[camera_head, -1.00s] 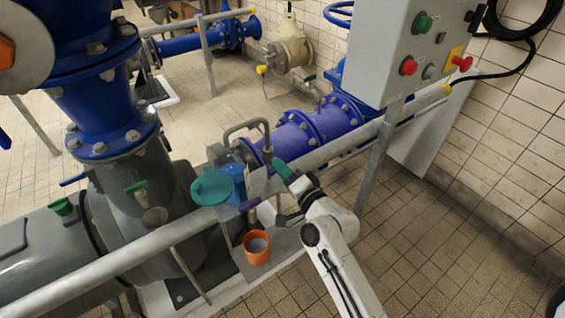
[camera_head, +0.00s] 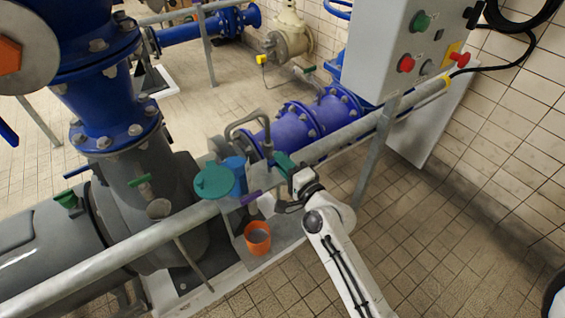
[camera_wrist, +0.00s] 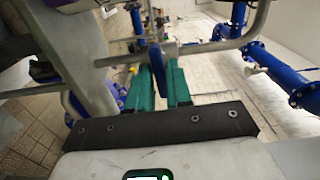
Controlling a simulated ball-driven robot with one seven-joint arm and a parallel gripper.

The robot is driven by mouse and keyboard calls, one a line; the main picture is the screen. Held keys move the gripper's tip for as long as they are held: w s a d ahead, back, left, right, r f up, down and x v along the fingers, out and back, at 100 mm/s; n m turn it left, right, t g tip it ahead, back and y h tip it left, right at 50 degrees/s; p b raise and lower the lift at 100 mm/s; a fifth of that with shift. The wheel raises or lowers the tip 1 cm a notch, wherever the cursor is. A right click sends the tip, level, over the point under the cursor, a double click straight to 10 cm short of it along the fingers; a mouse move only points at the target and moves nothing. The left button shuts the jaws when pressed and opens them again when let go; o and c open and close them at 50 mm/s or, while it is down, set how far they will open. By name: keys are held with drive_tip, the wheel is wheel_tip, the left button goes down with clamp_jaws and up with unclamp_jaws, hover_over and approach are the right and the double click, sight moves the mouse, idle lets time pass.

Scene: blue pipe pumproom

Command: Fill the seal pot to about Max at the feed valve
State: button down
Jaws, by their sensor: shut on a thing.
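My gripper (camera_head: 284,163) has teal fingers, which also show in the wrist view (camera_wrist: 162,84). It is shut on a blue lever handle (camera_wrist: 158,62), which sits between the fingertips by the thin grey pipework. I take this as the feed valve's lever; the fingers hide it in the head view. An orange cup (camera_head: 257,238) with greyish contents stands on the grey plinth below the rail. A blue pot (camera_head: 236,172) stands beside a round teal lid or disc (camera_head: 213,181). I cannot tell which vessel is the seal pot, nor read any Max mark.
A grey handrail (camera_head: 185,222) runs diagonally between me and the pipework. A purple handle (camera_head: 251,197) sticks out near the cup. A grey control box (camera_head: 400,55) stands behind on the right. Blue flanged pipe (camera_head: 300,125) lies beyond the gripper.

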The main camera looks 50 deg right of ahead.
drive_tip(key=c, duration=1.2)
unclamp_jaws()
drive_tip(key=shift+o, duration=0.2)
drive_tip(key=b+v, duration=0.2)
drive_tip(key=v, duration=0.8)
drive_tip(key=shift+s+b, duration=0.35)
drive_tip(key=shift+s, duration=0.05)
drive_tip(key=shift+a, duration=0.1)
